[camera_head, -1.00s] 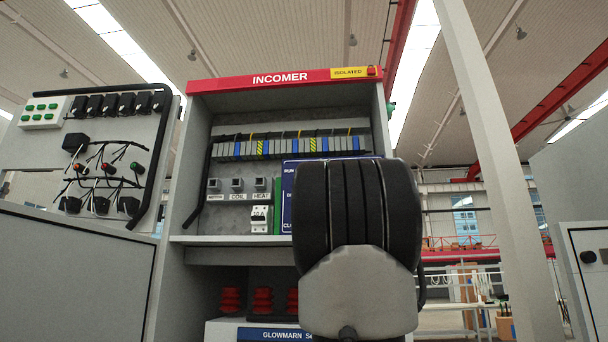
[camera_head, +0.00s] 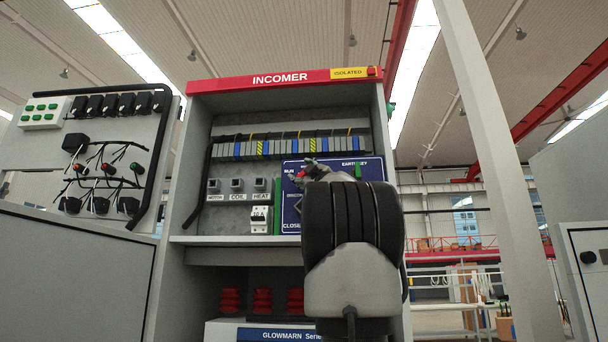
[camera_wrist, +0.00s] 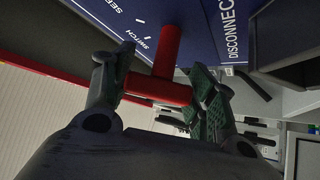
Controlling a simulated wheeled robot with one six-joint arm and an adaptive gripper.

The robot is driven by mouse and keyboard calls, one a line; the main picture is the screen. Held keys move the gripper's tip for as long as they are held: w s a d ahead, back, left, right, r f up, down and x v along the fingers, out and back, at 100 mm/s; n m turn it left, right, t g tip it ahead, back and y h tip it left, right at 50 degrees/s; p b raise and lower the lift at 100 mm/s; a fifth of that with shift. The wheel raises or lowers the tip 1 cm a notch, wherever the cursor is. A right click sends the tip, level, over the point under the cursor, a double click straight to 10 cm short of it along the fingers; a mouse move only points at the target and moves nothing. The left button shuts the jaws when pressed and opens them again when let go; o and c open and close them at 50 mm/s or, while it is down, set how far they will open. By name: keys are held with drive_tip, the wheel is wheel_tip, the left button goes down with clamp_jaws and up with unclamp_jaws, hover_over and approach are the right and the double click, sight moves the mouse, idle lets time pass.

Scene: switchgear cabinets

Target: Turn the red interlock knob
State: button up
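The red interlock knob (camera_wrist: 165,75) is a T-shaped red handle on a blue lettered panel (camera_wrist: 205,30) in the wrist view. My gripper (camera_wrist: 160,88) has its two fingers spread, one at each side of the knob's red crossbar. The bar spans most of the gap; I cannot tell whether the fingers touch it. In the head view my gripper (camera_head: 310,172) is in front of the blue panel (camera_head: 290,215), largely hidden by my arm. A bit of red shows beside it there, and most of the panel's right side is covered.
The panel sits inside the INCOMER cabinet (camera_head: 195,200), with side walls and a shelf edge (camera_head: 215,240) close below. A green part (camera_head: 358,170) shows on the panel's upper right.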

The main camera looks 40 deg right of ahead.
drive_tip(key=c, duration=0.3)
drive_tip(key=shift+s+n, duration=0.1)
drive_tip(key=shift+n, duration=0.2)
drive_tip(key=shift+n+y, duration=0.5)
drive_tip(key=shift+y, duration=0.2)
drive_tip(key=o, duration=1)
drive_tip(key=shift+g, duration=0.3)
drive_tip(key=v, duration=1.2)
drive_tip(key=shift+f, duration=0.15)
